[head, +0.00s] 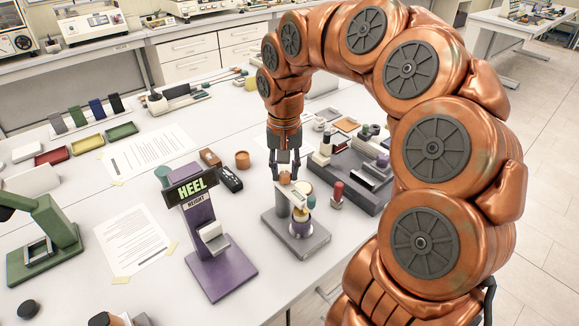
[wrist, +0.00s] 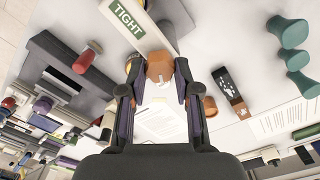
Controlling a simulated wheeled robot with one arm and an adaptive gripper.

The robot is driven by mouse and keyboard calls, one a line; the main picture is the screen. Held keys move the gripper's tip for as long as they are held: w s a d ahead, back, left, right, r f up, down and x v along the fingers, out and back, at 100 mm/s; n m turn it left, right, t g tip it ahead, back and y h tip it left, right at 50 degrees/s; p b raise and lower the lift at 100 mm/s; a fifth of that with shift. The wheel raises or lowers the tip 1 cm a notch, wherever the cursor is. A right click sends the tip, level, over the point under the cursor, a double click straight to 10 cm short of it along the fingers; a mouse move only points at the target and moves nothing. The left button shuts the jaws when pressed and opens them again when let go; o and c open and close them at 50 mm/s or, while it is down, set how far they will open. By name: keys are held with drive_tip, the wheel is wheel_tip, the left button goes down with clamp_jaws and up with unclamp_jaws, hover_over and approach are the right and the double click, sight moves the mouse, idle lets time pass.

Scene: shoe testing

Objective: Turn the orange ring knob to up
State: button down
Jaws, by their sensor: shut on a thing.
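The orange ring knob (wrist: 160,68) sits between the two fingertips of my gripper (wrist: 158,75) in the wrist view. A small pale mark shows near its right side; I cannot tell which way the knob points. A white plate with a green TIGHT label (wrist: 127,17) is just beyond it. In the head view my gripper (head: 285,168) points down at the top of a small grey-based device (head: 297,236). The knob (head: 285,178) shows there only as a small orange patch between the fingers. My gripper is shut on the knob.
A purple HEEL stand (head: 213,245) stands left of the device. A red-topped peg (head: 337,193) is close on the right, with a dark grey tray (head: 345,180) behind it. An orange cup (head: 242,159) and dark items lie behind left. Paper sheets lie further left.

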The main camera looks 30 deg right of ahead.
drive_tip(key=shift+s+a+f+n, duration=0.1)
drive_tip(key=shift+n, duration=0.3)
drive_tip(key=shift+n+b, duration=0.75)
drive_tip(key=shift+n, duration=0.25)
drive_tip(key=n, duration=0.2)
drive_tip(key=shift+n+b, duration=0.4)
drive_tip(key=n, duration=1.1)
drive_tip(key=shift+n, duration=0.3)
drive_tip(key=n+p, duration=0.1)
drive_tip(key=n, duration=0.4)
drive_tip(key=shift+n+p, duration=0.4)
drive_tip(key=shift+r, duration=0.2)
